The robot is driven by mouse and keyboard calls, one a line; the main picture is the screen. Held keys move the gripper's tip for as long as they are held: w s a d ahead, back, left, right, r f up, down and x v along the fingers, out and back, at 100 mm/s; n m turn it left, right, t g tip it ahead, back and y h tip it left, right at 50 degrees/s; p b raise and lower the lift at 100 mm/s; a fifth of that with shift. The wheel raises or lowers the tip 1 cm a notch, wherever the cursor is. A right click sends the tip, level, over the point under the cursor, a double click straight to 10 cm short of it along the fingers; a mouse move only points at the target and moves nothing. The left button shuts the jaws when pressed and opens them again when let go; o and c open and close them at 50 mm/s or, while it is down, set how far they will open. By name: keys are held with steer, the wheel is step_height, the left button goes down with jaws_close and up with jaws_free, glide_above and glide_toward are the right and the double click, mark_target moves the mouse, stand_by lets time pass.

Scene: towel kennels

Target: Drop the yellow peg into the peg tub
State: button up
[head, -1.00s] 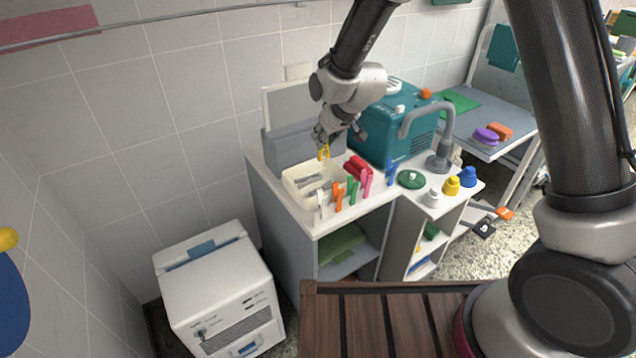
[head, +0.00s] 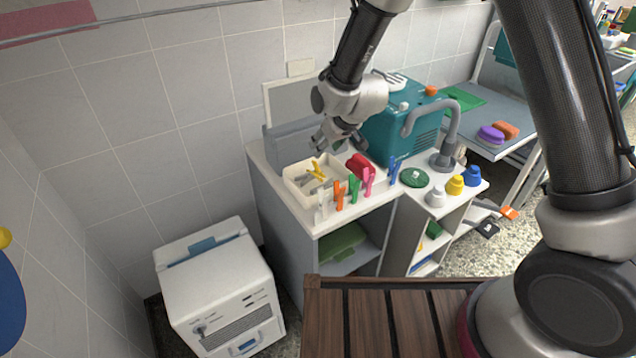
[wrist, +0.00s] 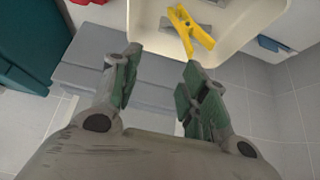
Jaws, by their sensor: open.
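The yellow peg (head: 317,169) lies inside the cream peg tub (head: 290,187), on top of some grey pegs. In the wrist view the yellow peg (wrist: 189,29) shows at the top, within the walls of the tub (wrist: 241,38). My gripper (head: 326,147) is open and empty, above the back edge of the tub. In the wrist view the fingers of my gripper (wrist: 158,75) are spread apart, with nothing between them, and the peg is clear of them.
White, orange, green and pink pegs (head: 353,188) stand along the tub's front right side. A red object (head: 358,166) and a blue peg (head: 393,168) are to its right. The teal box (head: 385,135) and grey tap (head: 447,135) stand further right.

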steer(key=s+d+r, duration=0.4)
steer(key=s+d, duration=0.4)
steer(key=s, duration=0.4)
steer(key=shift+s+d, duration=0.15)
steer(key=shift+d, duration=0.05)
stand_by(0.3)
steer(key=s+d+g+h, duration=0.2)
steer(key=s+d+g, duration=0.2)
steer(key=s+d, duration=0.3)
steer(key=s+d+r+m+t+h, duration=0.1)
steer(key=s+d+r+m, duration=0.2)
steer(key=s+d+r, duration=0.3)
steer(key=s+d+r+m+t, duration=0.1)
steer(key=s+d+r+m, duration=0.2)
steer(key=d+r, duration=1.2)
steer(key=s, duration=0.3)
steer(key=shift+r+m+t+h, duration=0.2)
steer(key=shift+m+t+h, duration=0.2)
